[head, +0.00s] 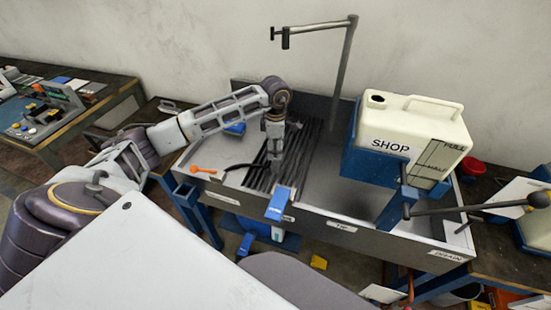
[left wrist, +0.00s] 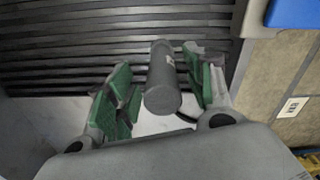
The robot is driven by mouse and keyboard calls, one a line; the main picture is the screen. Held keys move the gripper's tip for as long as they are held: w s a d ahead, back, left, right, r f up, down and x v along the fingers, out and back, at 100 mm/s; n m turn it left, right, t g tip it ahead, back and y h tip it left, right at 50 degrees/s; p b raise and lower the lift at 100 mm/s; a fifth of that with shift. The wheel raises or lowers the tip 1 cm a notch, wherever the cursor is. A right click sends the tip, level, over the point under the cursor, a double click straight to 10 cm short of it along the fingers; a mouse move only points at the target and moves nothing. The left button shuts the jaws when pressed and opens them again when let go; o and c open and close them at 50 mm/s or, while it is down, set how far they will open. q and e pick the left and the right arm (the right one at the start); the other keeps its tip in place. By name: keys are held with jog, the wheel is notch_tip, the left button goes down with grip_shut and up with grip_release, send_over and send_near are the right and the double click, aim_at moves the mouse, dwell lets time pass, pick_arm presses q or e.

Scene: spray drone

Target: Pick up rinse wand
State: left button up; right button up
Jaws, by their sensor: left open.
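My left gripper (head: 275,160) reaches down over the black slatted rack at the left of the sink bench. In the left wrist view the gripper (left wrist: 160,95) is open, with green-padded fingers on either side of a dark grey cylinder (left wrist: 163,85), which looks like the handle of the rinse wand. The cylinder stands between the pads with a gap on its left; I cannot tell whether the right pad touches it. In the head view the wand is mostly hidden by the gripper. My right gripper is not in view.
The sink bench (head: 340,238) has a black slatted rack (head: 307,150). A white SHOP tank (head: 415,135) stands on a blue stand at right. A bent metal pipe (head: 343,70) rises behind. A blue clip-like part (head: 279,205) sits at the front edge; an orange spoon-like item (head: 203,170) lies left.

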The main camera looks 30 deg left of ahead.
pick_arm(q)
notch_tip(320, 180, down, 3)
jog(key=shift+s+f+p, duration=0.1)
jog(key=shift+f+p, duration=0.05)
jog(key=shift+p, duration=0.25)
jog(key=shift+f, duration=0.55)
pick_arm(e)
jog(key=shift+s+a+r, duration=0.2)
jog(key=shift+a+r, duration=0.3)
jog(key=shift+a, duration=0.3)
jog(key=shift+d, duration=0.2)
pick_arm(q)
jog(key=shift+c, duration=0.4)
grip_shut()
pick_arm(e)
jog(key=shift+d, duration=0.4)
pick_arm(q)
jog(key=shift+r, duration=0.1)
